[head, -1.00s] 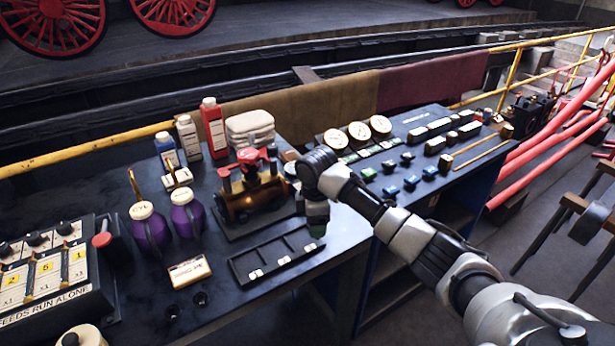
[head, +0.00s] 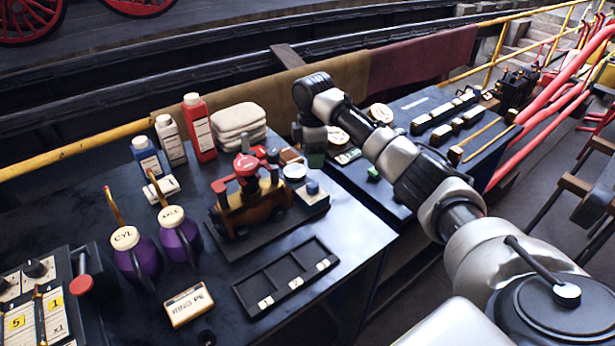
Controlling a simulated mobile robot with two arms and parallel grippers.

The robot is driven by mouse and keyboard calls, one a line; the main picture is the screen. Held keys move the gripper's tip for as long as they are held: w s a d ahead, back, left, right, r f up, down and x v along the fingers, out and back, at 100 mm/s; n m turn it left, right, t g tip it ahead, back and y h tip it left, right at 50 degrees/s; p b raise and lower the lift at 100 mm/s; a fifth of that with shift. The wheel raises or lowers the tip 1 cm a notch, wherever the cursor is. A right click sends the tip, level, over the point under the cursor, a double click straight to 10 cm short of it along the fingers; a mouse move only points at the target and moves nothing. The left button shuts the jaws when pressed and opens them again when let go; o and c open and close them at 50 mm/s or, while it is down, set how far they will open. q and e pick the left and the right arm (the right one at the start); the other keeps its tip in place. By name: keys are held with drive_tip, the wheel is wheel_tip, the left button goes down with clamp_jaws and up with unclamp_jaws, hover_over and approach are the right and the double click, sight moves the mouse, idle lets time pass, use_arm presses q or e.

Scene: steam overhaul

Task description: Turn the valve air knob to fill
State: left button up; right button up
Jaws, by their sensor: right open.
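My right gripper (head: 314,152) hangs below the bent wrist, near the gap between the two benches and beyond the small box. It is open, small and partly dark, and I see nothing between its fingers. A small light-topped box with a blue knob (head: 312,187) sits right of the brass model (head: 250,205) with a red handwheel. I cannot tell whether this is the valve air knob, and no fill mark is readable. A round white-faced gauge (head: 294,172) stands beside the box. My left gripper is not in view.
Purple oil cans (head: 135,255), bottles (head: 199,128) and folded cloths (head: 239,128) stand on the left bench. A black compartment tray (head: 285,278) lies at its front. A switch panel (head: 38,305) is at lower left. The right bench (head: 480,140) carries more parts.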

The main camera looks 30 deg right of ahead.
hover_over(313, 183)
drive_tip(key=f, duration=0.4)
drive_tip(key=shift+s+f+p, duration=0.25)
drive_tip(key=shift+p, duration=0.15)
drive_tip(key=f, duration=0.4)
drive_tip(key=shift+w, duration=0.25)
drive_tip(key=shift+f, duration=0.5)
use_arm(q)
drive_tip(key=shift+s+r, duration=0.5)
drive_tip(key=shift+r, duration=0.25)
use_arm(e)
drive_tip(key=shift+c, duration=0.9)
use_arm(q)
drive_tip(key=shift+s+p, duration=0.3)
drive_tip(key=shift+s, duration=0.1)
use_arm(e)
drive_tip(key=c, duration=0.7)
